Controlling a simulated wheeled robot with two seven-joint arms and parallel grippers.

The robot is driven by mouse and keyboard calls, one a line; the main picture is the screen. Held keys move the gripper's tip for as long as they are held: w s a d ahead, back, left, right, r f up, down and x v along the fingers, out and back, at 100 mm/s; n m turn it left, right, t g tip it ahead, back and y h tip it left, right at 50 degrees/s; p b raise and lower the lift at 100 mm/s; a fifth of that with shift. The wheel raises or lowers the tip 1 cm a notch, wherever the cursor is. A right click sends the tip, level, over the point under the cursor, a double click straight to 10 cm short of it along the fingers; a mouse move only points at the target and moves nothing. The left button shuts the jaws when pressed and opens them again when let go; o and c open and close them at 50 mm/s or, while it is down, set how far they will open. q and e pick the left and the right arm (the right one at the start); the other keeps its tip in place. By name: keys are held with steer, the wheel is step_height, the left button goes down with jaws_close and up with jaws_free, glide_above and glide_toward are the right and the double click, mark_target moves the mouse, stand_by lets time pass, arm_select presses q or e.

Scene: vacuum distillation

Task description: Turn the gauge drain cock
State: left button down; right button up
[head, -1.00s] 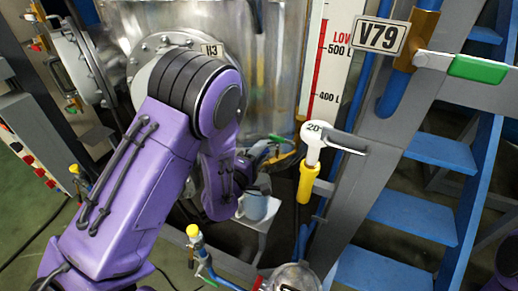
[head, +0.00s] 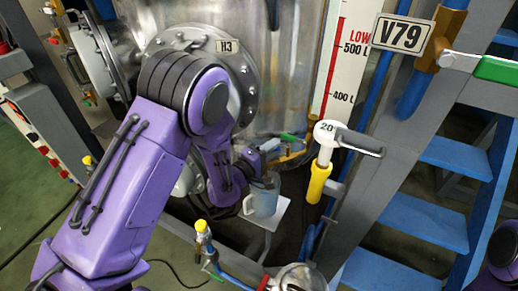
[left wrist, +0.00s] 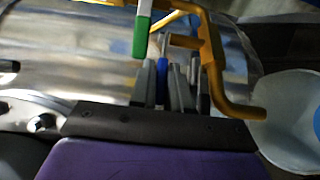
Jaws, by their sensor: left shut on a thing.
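The gauge drain cock is in the left wrist view, with a narrow blue handle (left wrist: 162,68) among brass pipework (left wrist: 212,58). My left gripper (left wrist: 163,84) is shut on this blue handle, with dark fingers on both sides of it. In the head view my left gripper (head: 260,160) is low in front of the steel tank, partly hidden by my wrist and small. A green lever (left wrist: 140,36) with a white upper part is just beside the fingers. The level gauge scale (head: 345,55) stands above in the head view. My right gripper is out of view.
A pale blue jug (head: 262,201) stands on a small white stand just below my left gripper; its rim (left wrist: 292,125) shows in the wrist view. The steel tank (head: 290,70) is behind. A yellow-handled valve tagged 20 (head: 319,182) and blue steps (head: 425,155) are to the right.

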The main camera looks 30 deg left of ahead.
arm_select(q)
steer(key=c, duration=1.2)
jaws_free()
steer(key=shift+s, duration=0.1)
steer(key=shift+s+a+f, duration=0.1)
steer(key=shift+s, duration=0.25)
steer(key=shift+b+v, duration=1.45)
steer(key=shift+v, duration=3.35)
